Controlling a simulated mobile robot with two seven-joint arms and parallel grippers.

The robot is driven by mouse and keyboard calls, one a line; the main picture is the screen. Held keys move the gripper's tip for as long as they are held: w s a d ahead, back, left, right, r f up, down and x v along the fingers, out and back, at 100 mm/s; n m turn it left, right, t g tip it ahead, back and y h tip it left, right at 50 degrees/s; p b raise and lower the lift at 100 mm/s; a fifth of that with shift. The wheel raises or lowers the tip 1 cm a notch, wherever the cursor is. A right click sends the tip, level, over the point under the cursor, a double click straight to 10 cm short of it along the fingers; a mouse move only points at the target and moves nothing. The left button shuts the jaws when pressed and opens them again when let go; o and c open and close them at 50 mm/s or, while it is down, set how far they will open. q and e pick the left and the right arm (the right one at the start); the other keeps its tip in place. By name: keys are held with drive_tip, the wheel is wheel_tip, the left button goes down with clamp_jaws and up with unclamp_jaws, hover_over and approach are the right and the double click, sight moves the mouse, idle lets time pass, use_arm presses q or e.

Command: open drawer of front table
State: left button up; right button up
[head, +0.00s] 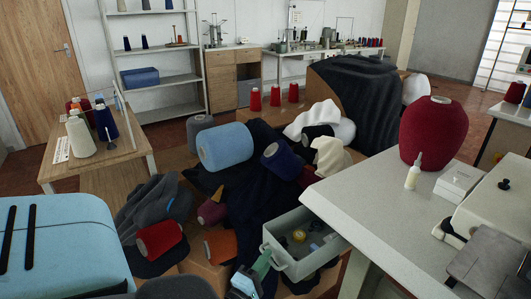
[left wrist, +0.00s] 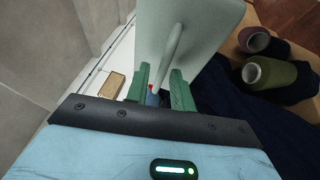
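The grey-green drawer (head: 284,266) of the front table (head: 345,200) stands pulled out at the table's left side, showing a yellow item and small dark items inside. My left gripper (head: 263,264) is at the drawer's front face. In the left wrist view, the pale drawer front (left wrist: 205,30) fills the top middle, with its bar handle (left wrist: 172,48) running down between my green fingers (left wrist: 160,80). The fingers stand apart, with a visible gap beside the handle; firm contact on both sides is not visible. My right gripper is not in view.
A large red yarn cone (head: 433,132), a small bottle (head: 413,172) and a white box (head: 458,184) stand on the front table. Yarn cones and dark cloth crowd the area left of the drawer, including a light-blue cone (head: 225,147). A wooden side table (head: 95,165) stands at left.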

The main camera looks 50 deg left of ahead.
use_arm(q)
drive_tip(key=shift+o, duration=0.4)
drive_tip(key=v, duration=0.7)
drive_tip(key=shift+s+b, duration=0.3)
drive_tip(key=shift+s, duration=0.05)
drive_tip(key=shift+d, duration=0.15)
drive_tip(key=shift+f, duration=0.1)
